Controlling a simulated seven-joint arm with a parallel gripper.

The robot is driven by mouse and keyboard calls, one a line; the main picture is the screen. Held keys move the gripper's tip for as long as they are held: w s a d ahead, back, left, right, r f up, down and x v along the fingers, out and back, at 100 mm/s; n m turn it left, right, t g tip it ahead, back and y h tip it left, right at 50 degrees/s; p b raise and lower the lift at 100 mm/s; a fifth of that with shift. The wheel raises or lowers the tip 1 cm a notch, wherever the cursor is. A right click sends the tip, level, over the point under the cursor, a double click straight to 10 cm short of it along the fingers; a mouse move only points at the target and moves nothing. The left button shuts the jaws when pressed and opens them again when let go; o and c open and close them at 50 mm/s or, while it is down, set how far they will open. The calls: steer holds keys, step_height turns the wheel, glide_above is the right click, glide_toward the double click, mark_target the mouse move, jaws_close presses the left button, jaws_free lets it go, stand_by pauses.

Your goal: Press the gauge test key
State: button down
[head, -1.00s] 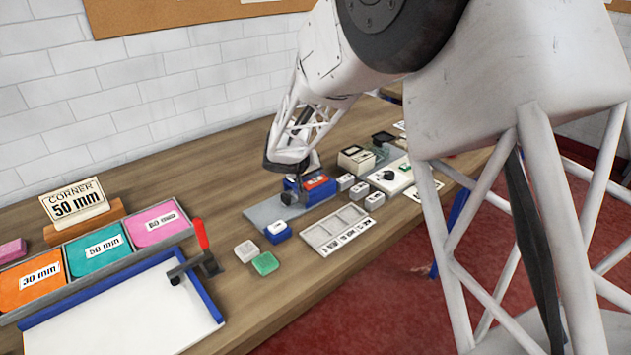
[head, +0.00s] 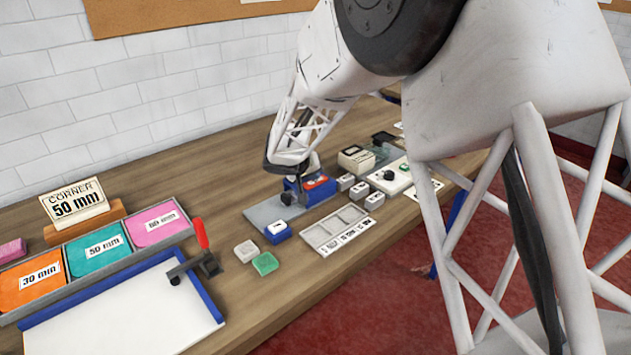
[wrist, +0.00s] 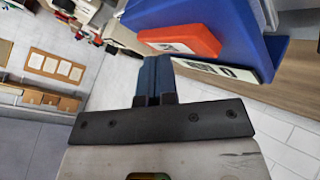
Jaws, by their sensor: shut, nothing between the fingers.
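A blue housing (head: 294,190) with a red-orange key (head: 318,182) on it stands at the end of a grey plate (head: 262,212) on the bench. In the wrist view, the red-orange key (wrist: 182,42) carries a white label and juts from the large blue body (wrist: 235,30). Which key is the gauge test key I cannot tell for certain. My gripper (head: 314,168) is above the blue housing, fingers together and empty. In the wrist view, my gripper (wrist: 152,68) has its fingertips close beside the red-orange key; whether they touch it is unclear.
A blue block (head: 277,232) sits at the plate's front end. A slotted grey tray (head: 335,229), small grey blocks (head: 374,201) and a white unit with a black knob (head: 389,175) stand nearby. The bench's front edge is close.

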mark_target(314, 181)
steer(key=shift+f, duration=0.2)
stand_by(0.3)
steer(key=shift+r, duration=0.85)
steer(key=shift+r, duration=0.15)
steer(key=shift+r, duration=2.35)
